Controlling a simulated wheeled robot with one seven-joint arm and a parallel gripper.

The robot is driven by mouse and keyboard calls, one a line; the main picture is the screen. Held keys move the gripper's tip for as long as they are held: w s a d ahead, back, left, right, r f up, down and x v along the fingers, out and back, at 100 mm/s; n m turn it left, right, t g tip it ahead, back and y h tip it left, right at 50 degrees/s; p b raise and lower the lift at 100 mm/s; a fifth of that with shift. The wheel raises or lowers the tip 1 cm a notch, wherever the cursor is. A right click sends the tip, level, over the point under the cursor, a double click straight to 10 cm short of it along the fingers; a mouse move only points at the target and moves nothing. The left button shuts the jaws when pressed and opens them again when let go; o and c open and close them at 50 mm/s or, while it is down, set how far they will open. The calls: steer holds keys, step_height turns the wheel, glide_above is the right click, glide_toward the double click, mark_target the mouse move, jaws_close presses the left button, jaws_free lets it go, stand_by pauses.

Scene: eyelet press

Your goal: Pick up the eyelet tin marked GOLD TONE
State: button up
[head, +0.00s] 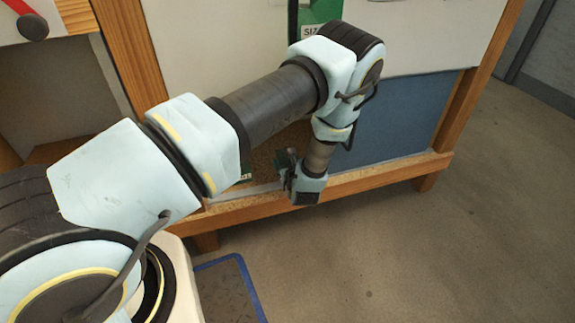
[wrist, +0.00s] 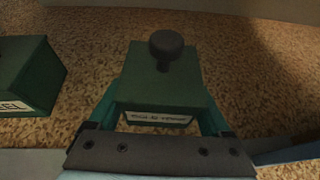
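In the wrist view a dark green tin (wrist: 135,84) with a round black knob on top stands on brown cork. Its white front label (wrist: 158,118) is too blurred and small to read with certainty. My gripper (wrist: 160,106) has one teal finger along each side of this tin, very close to it. I cannot tell whether the fingers press on it. A second green tin (wrist: 28,75) stands apart at the left, its label ending in "EL". In the head view my gripper (head: 289,168) is low inside the wooden-framed unit, and the tin there is mostly hidden.
The cork surface (wrist: 262,80) is clear to the right of the tin, with a pale wall behind. In the head view the wooden front rail (head: 385,177) runs just by my gripper. A blue panel (head: 400,120) is to the right. A blue-edged mat (head: 232,290) lies on the floor.

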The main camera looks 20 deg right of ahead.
jaws_close()
stand_by(0.4)
steer(key=shift+r, duration=0.1)
